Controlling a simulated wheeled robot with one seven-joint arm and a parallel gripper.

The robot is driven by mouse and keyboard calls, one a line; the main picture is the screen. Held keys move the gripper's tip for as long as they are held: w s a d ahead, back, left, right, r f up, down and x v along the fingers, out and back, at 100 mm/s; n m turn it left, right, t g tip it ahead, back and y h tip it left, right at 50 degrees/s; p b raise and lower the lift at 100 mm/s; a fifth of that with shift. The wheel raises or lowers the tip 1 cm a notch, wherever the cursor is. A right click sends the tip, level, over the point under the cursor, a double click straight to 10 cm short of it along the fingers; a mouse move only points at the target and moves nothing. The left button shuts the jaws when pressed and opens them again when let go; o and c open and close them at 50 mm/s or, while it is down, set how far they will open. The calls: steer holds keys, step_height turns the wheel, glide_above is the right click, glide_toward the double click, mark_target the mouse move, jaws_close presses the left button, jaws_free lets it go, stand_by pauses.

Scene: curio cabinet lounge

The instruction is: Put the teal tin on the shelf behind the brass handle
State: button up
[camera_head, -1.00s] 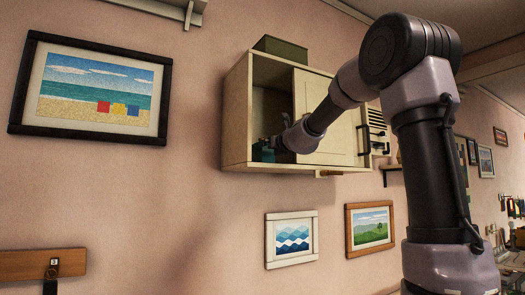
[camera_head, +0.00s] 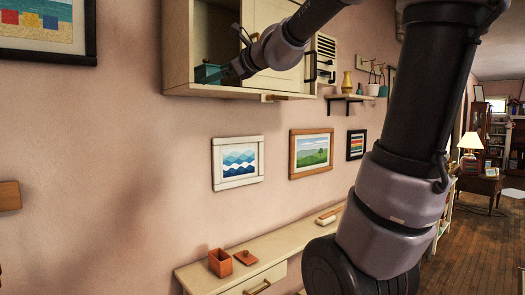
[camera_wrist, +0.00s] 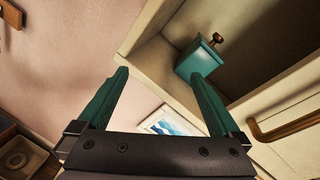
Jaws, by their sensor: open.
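The teal tin (camera_head: 207,75) sits inside the open left compartment of the cream wall cabinet (camera_head: 175,50), on its floor near the front. In the wrist view the tin (camera_wrist: 198,62) has a brass knob on top and is beyond my right finger. My gripper (camera_head: 234,71) is beside the cabinet opening; in the wrist view my gripper (camera_wrist: 160,82) is open, with teal fingers and nothing between them. A brass handle (camera_wrist: 292,127) is on the cabinet front at lower right of the wrist view. My arm hides part of the cabinet front.
A black handle (camera_head: 311,68) is at the cabinet's right. A small wall shelf (camera_head: 350,98) holds a yellow vase (camera_head: 347,83). Below, a long cream sideboard (camera_head: 275,245) carries an orange box (camera_head: 220,262) and its loose lid (camera_head: 245,257). Framed pictures hang beneath the cabinet.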

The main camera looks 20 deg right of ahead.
steer(key=s+d+f+n+g+h, duration=0.2)
steer(key=s+f+n+g, duration=0.1)
steer(key=s+f+n, duration=0.7)
steer(key=s+d+f+n+g+h, duration=0.3)
steer(key=s+f+n+g, duration=0.1)
steer(key=s+f+n, duration=0.6)
steer(key=shift+s+d+f+g, duration=0.3)
steer(key=shift+s+f, duration=0.65)
steer(key=shift+s, duration=0.1)
